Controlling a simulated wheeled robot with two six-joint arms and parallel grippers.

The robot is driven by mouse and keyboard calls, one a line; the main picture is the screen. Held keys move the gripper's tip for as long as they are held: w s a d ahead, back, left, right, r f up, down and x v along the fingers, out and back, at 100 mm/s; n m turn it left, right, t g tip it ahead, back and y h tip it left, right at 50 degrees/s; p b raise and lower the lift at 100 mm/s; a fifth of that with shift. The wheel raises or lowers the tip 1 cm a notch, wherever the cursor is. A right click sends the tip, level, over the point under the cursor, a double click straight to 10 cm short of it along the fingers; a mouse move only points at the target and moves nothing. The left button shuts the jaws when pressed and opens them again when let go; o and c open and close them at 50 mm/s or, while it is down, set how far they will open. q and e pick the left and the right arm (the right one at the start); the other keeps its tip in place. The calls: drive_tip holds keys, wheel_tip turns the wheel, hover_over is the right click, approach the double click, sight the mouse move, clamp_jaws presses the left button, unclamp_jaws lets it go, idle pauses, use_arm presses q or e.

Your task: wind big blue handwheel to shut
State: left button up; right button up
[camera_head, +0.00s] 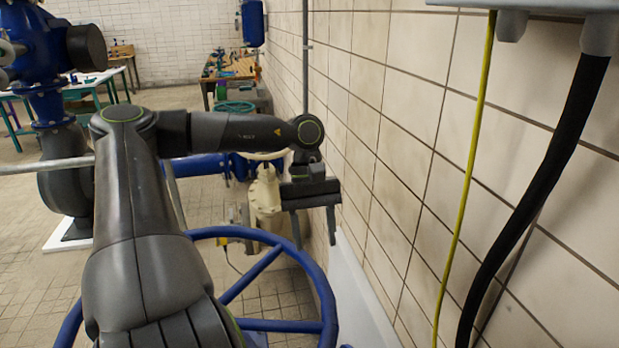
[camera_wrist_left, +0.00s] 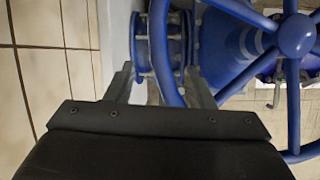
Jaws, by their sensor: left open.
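The big blue handwheel (camera_head: 280,326) lies low in front of me in the head view, its lower left part hidden behind my left arm. In the left wrist view its hub (camera_wrist_left: 297,36), spokes and rim show at the upper right. My left gripper (camera_head: 314,228) is open and points down near the wheel's far right rim, close to the tiled wall. In the left wrist view the curved rim (camera_wrist_left: 162,50) runs between the two spread fingers (camera_wrist_left: 160,88). I cannot tell whether the fingertips reach down to the rim. My right gripper is not in view.
The tiled wall (camera_head: 400,130) stands close on the right, with a yellow cable (camera_head: 466,180) and a black hose (camera_head: 535,200) hanging before it. A cream valve body (camera_head: 265,197) stands beyond the wheel. Blue pump piping (camera_head: 35,55) is at the left.

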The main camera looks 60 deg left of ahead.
use_arm(q)
drive_tip(key=p+v, duration=0.2)
drive_tip(key=v, duration=0.7)
drive_tip(key=shift+c, duration=0.2)
